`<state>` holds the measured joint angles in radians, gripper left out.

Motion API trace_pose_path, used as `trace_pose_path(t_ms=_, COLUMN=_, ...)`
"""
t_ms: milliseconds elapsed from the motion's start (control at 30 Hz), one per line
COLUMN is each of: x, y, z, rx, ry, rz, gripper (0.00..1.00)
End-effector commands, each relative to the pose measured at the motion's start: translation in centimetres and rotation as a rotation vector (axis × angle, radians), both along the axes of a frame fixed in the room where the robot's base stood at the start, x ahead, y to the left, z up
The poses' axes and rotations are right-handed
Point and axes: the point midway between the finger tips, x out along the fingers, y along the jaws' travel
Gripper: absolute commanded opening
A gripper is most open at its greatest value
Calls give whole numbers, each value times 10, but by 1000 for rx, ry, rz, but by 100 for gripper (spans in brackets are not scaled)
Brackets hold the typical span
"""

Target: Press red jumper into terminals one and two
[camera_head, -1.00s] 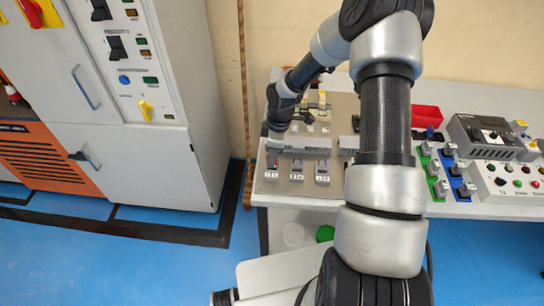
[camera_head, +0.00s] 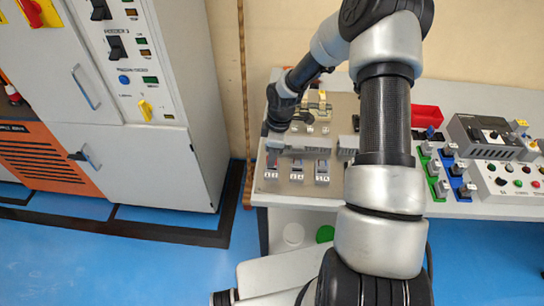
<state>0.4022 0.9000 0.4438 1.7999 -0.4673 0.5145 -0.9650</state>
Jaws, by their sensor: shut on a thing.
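The terminal board (camera_head: 340,185) is a grey plate at the left end of the white bench. Three small grey terminal blocks stand along its front: a left one (camera_head: 272,174), a middle one (camera_head: 297,171) and a right one (camera_head: 322,171). A trace of red shows at the left block; I cannot tell whether this is the red jumper. My gripper (camera_head: 272,145) points down at the board's left side, just behind the left block. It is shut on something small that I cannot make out. A grey rail (camera_head: 310,143) runs beside it.
A red bin (camera_head: 426,116) stands at the back of the bench. Green and blue connector strips (camera_head: 447,175) and a control box with buttons (camera_head: 510,182) lie to the right. A tall grey cabinet (camera_head: 150,100) stands at the left. My arm hides the middle of the bench.

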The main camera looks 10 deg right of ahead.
Motion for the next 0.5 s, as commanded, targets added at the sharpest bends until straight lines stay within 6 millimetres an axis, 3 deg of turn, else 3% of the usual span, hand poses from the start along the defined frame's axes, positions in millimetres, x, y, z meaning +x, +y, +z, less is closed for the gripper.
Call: trace_pose_path(t_ms=500, x=0, y=0, z=-14, rx=0, ry=0, rz=0, gripper=0)
